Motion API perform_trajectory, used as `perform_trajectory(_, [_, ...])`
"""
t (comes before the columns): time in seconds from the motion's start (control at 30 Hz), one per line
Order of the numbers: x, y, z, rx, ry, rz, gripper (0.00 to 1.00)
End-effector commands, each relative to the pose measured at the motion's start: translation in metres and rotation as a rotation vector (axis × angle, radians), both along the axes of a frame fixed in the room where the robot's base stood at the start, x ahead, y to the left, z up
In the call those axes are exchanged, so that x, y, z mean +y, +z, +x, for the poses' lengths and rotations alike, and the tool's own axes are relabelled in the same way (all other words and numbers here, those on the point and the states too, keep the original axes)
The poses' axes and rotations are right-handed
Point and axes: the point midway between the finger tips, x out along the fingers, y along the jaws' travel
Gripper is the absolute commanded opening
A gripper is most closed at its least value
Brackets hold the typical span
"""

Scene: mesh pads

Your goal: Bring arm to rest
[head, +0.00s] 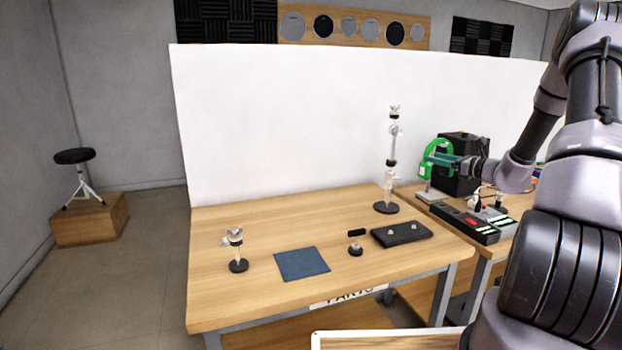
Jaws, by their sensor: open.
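My arm comes in from the right edge and bends back toward the second table. My gripper (436,160) is at its end, small in the picture, with teal parts in front of a black box. It overlaps a green curved piece (438,148) in the picture; I cannot tell whether they touch. The jaws are open, and I see nothing held between them, though the detail there is small.
The wooden table (230,292) bears a small stand (237,250), a blue mesh pad (302,264), a small black-based part (355,247), a black tray (402,234) and a tall stand (391,163). A black box (462,148) and devices crowd the second table. A white partition (280,120) stands behind.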

Motion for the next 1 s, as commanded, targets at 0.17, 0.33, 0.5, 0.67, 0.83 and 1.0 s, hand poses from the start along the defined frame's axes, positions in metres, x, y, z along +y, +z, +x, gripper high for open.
perform_trajectory(0.17, [0.024, 0.018, -0.009, -0.009, 0.073, -0.073, 0.56])
perform_trajectory(0.33, [0.056, 0.041, -0.025, -0.022, 0.175, -0.177, 0.56])
perform_trajectory(0.5, [0.098, 0.068, -0.053, -0.045, 0.311, -0.327, 0.56])
perform_trajectory(0.67, [0.147, 0.101, -0.103, -0.088, 0.491, -0.557, 0.56])
perform_trajectory(0.83, [0.186, 0.129, -0.169, -0.152, 0.679, -0.849, 0.56])
perform_trajectory(1.0, [0.203, 0.149, -0.235, -0.232, 0.822, -1.148, 0.56])
